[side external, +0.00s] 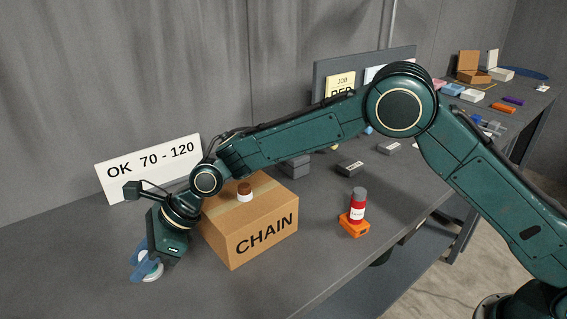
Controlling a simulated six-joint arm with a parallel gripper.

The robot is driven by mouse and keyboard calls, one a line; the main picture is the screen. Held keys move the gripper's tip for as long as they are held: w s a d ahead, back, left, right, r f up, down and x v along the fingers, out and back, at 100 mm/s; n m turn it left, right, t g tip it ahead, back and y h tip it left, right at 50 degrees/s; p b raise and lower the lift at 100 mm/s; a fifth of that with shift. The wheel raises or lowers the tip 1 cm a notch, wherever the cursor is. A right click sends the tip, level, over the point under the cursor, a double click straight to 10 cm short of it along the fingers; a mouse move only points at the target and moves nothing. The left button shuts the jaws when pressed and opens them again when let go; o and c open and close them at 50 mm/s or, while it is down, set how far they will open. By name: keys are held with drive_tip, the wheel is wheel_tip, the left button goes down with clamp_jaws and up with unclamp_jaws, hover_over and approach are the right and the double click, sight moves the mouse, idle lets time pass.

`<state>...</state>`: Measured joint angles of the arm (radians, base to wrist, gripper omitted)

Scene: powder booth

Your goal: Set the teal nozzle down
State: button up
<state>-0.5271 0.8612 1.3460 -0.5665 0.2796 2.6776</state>
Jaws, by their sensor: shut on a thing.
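My gripper (144,264) is at the lower left, low over the grey table, pointing down in front of the cardboard box's left side. Its blue fingers are shut on a small round piece with white and teal on it, which I take as the teal nozzle (153,271). The fingers hide part of it, so its full shape does not show. I cannot tell whether it touches the table.
A sign (150,166) leans behind. The table's front left is clear.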

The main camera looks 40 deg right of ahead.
sight(153, 287)
drive_tip(key=shift+f, duration=2.15)
drive_tip(key=shift+f, duration=0.15)
drive_tip(key=o, duration=1)
drive_tip(key=shift+r, duration=0.25)
drive_tip(key=shift+d+r, duration=0.4)
drive_tip(key=v, duration=1)
drive_tip(key=shift+s+d+r, duration=0.15)
drive_tip(key=shift+d+r, duration=0.05)
drive_tip(key=shift+d, duration=0.1)
